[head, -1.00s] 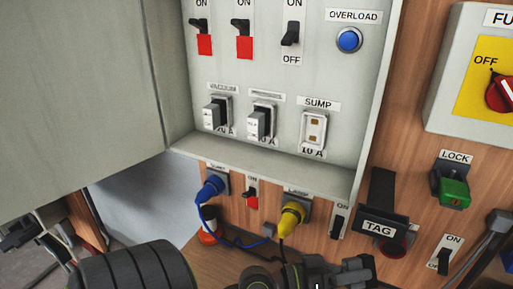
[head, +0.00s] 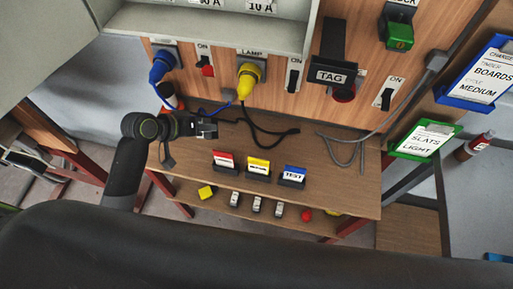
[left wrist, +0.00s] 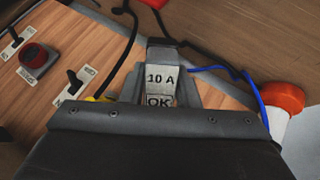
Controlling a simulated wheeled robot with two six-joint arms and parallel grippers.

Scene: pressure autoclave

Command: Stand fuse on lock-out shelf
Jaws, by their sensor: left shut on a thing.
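My left gripper (head: 207,128) is shut on a fuse, held above the left part of the wooden shelf (head: 330,185) below the panel. In the left wrist view the fuse (left wrist: 160,84) is a pale grey block marked "10 A" and "OK", between the two dark fingers. In the head view the fuse is too small and dark to make out. Red, yellow and blue label holders (head: 258,169) stand on the shelf. Several small white blocks (head: 256,206) are in front of them. I cannot read which label names the lock-out place. My right gripper is out of view.
A blue plug (head: 162,66) and a yellow plug (head: 246,80) sit in the panel, with cables hanging onto the shelf. A red-capped bottle (head: 168,100) is behind the gripper. A yellow block (head: 207,192) and a red knob (head: 306,215) are near the front. The shelf's right part is fairly clear.

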